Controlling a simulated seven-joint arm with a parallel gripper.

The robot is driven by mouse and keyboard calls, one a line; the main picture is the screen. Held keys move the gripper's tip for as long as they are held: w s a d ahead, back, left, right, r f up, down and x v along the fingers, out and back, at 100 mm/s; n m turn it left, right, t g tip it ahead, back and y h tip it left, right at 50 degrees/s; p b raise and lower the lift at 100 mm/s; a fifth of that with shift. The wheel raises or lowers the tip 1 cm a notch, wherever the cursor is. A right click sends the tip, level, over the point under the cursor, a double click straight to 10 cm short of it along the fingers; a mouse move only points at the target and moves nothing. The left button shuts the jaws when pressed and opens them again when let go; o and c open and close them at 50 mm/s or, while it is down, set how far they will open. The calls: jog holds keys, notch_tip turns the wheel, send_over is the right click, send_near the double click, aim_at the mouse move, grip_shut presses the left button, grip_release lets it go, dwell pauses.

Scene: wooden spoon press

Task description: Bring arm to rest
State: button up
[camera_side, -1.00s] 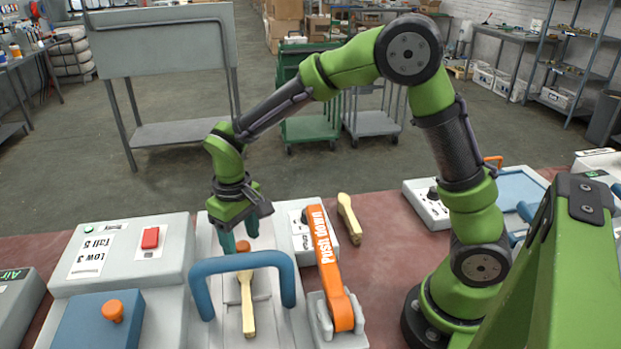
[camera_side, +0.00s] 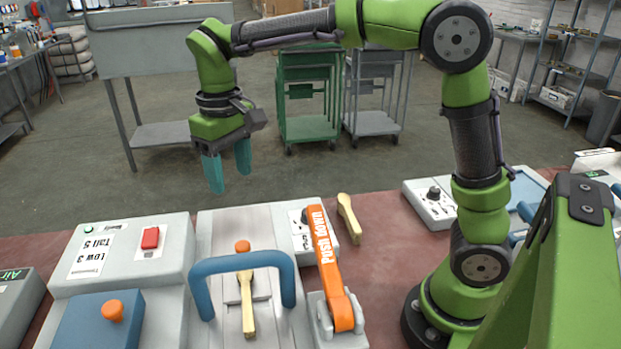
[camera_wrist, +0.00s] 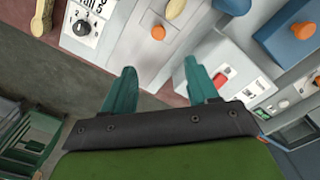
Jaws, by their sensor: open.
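My gripper (camera_side: 228,172) is raised in the air above and behind the press, with its two teal fingers apart and nothing between them. It also shows open and empty in the wrist view (camera_wrist: 163,88). A wooden spoon (camera_side: 247,305) lies on the grey press bed (camera_side: 222,230), under the blue arched handle (camera_side: 203,268). An orange knob (camera_side: 242,246) stands at the spoon's far end. The orange lever marked "Push down" (camera_side: 330,270) stands to the right of the bed. A second wooden spoon (camera_side: 349,218) lies on the red table right of the lever.
A grey control box with a red switch (camera_side: 150,238) and a blue block with an orange knob (camera_side: 113,311) stand at the left. A dial box (camera_side: 428,203) is at the right. The air around my gripper is free; carts (camera_side: 308,95) stand behind on the floor.

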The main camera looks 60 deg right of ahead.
jog(key=s+d+m+t, duration=0.1)
jog(key=s+d+t, duration=0.1)
jog(key=s, duration=0.3)
jog(key=s+d+f+m+t+y, duration=0.1)
jog(key=s+d+t, duration=0.1)
jog(key=s, duration=0.3)
jog(key=s+d+m+t+y, duration=0.1)
jog(key=s+d+t, duration=0.1)
jog(key=s, duration=0.3)
jog(key=shift+s+d+f+m, duration=0.15)
jog(key=shift+d+m, duration=0.15)
jog(key=shift+m, duration=0.1)
jog(key=shift+s+d+r+t, duration=0.3)
jog(key=shift+s+r+t, duration=0.1)
jog(key=shift+r+t, duration=0.15)
